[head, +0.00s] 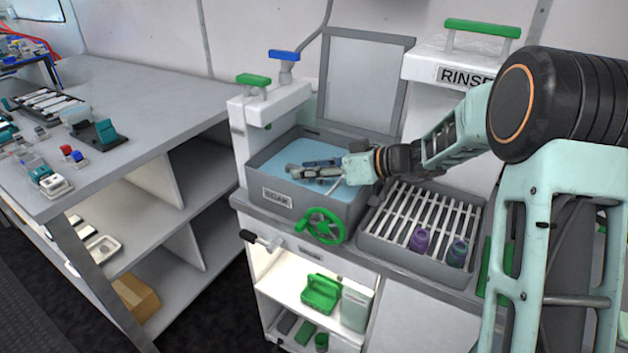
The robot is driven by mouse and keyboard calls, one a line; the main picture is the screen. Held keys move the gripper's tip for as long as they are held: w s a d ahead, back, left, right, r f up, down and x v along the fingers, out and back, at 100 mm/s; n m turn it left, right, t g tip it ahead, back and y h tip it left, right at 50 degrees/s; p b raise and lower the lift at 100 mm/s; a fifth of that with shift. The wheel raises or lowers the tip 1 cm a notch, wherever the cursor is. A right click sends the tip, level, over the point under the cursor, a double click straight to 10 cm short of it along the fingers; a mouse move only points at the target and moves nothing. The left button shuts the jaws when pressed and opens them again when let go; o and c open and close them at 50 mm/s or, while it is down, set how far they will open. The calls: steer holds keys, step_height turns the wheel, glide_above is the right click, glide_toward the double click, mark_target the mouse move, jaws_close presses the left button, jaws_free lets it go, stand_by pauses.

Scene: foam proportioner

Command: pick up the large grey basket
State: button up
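A large grey open-topped basin (262,193) with a label that seems to read SOAK stands on the counter and holds blue liquid. A grey tray with a slatted white rack (385,246) stands to its right. I cannot tell whether either of these is the large grey basket, and no other large grey basket is clear to see. My gripper (300,173) is over the basin, pointing left, low above or at the blue surface. Its fingers are small and overlap in this view, so I cannot tell whether they are open or hold anything.
A green valve wheel (323,226) sticks out in front of the basin. A green basket (321,293) sits on the shelf below. The left table (150,100) carries many small parts.

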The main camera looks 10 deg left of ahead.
steer(key=shift+a+f, duration=0.1)
steer(key=shift+a, duration=0.15)
jaws_close()
steer(key=shift+w, duration=0.1)
